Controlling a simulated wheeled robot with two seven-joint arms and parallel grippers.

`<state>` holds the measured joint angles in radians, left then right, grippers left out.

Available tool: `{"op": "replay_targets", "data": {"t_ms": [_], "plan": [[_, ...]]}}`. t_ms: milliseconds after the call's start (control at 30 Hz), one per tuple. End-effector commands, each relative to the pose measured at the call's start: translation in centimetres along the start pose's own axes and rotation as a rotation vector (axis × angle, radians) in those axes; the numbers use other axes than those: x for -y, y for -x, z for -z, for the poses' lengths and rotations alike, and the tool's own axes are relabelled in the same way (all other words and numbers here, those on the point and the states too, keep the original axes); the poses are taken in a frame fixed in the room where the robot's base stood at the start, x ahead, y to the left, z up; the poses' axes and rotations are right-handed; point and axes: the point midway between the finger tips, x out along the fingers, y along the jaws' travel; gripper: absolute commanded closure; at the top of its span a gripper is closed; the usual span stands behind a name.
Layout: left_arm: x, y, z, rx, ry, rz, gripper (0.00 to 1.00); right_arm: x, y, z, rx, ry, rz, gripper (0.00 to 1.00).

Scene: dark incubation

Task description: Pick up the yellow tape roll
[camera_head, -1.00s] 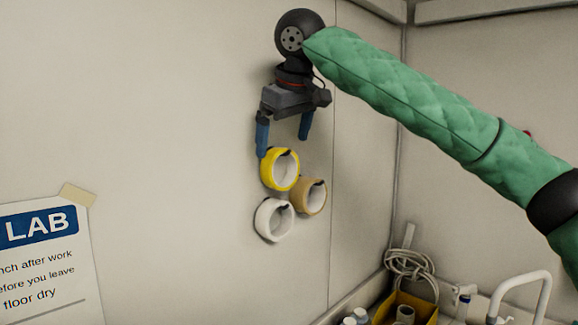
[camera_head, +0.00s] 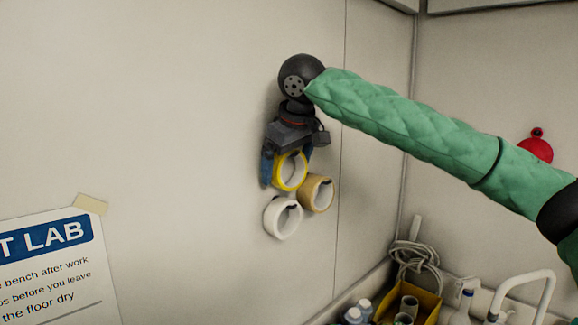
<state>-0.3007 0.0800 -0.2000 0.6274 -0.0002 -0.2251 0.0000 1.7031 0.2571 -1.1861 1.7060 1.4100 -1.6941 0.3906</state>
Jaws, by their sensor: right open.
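The yellow tape roll (camera_head: 279,181) hangs on the wall, the uppermost of three rolls. My right gripper (camera_head: 287,166) points down over it from above. It is open, with one blue finger at the roll's left side and the other at its upper right, mostly hidden behind the roll's edge. I cannot tell whether the fingers touch the roll. My left gripper is not in view.
A tan roll (camera_head: 329,196) hangs close at the lower right and a white roll (camera_head: 271,219) below. A LAB sign (camera_head: 50,262) is on the wall at left. A yellow bin (camera_head: 428,302), coiled cable (camera_head: 415,258) and taps (camera_head: 522,284) are at lower right. A red object (camera_head: 536,147) is on the right wall.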

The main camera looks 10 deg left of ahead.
Motion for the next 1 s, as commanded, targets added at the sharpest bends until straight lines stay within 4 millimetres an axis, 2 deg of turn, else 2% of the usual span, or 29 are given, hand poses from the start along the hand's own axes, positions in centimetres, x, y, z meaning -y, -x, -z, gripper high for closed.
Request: {"op": "replay_targets", "data": {"t_ms": [167,233,400,767,1000], "plan": [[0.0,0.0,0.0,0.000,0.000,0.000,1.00,0.0,0.0,0.0,0.000,0.000,0.000,0.00],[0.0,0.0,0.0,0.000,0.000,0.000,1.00,0.0,0.0,0.0,0.000,0.000,0.000,0.10],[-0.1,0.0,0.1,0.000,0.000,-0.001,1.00,0.0,0.0,0.0,0.000,0.000,0.000,0.41],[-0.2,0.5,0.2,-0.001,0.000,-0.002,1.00,-0.1,0.6,0.2,0.000,0.000,0.000,0.41],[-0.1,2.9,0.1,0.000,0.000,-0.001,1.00,-0.7,3.5,1.5,-0.001,0.000,0.002,0.41]]}}
